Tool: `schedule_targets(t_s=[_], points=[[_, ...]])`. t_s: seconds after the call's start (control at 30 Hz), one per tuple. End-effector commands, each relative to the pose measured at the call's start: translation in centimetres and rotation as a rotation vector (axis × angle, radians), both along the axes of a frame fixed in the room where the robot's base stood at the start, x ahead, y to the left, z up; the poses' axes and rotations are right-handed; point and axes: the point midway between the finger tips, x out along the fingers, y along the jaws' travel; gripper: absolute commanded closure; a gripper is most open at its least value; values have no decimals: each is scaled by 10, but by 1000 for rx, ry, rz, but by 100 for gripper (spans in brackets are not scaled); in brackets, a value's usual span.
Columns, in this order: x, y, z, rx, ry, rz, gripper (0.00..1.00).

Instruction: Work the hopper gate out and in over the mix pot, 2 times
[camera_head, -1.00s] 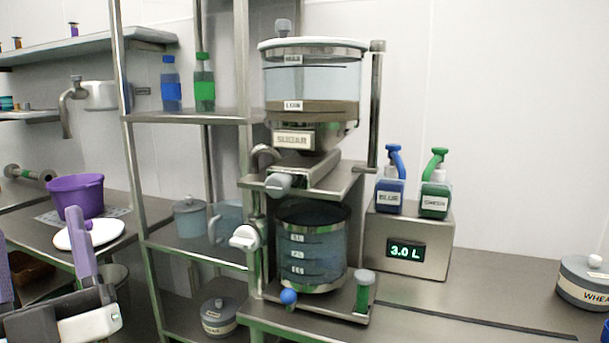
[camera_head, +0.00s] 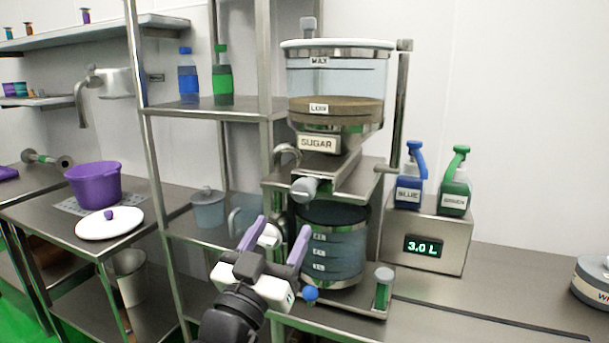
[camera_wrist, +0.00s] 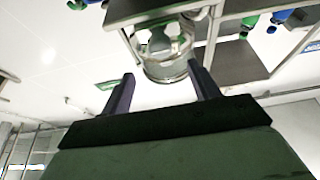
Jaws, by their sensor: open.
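The sugar hopper (camera_head: 335,85) is a clear drum with a brown layer at the "LOW" mark and a "SUGAR" label. Beneath it, the hopper gate's grey knob (camera_head: 304,189) sticks out at the front of the metal chute. The mix pot (camera_head: 335,245), clear with level marks, stands under the chute. My gripper (camera_head: 276,240) is open and empty, in front of the pot and lower than the gate knob. Its purple fingers point up and partly cover a white knob (camera_head: 268,237) left of the pot. The wrist view shows the two fingers (camera_wrist: 158,92) apart, with nothing between them.
A scale box (camera_head: 428,240) reading 3.0 L stands to the right, with a blue bottle (camera_head: 410,185) and a green bottle (camera_head: 455,190) on top. A blue ball knob (camera_head: 310,293) and a green vial (camera_head: 383,290) are at the stand's base. A purple pot (camera_head: 95,185) stands left.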

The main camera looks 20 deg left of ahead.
Motion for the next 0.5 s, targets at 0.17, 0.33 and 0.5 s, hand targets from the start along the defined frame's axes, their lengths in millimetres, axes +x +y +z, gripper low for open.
schedule_targets(t_s=[0.17, 0.33, 0.5], points=[[39, -2, 21, -1, 1, -4, 39], [70, -3, 33, 1, 0, -2, 39], [90, -3, 40, 0, 0, 0, 39]])
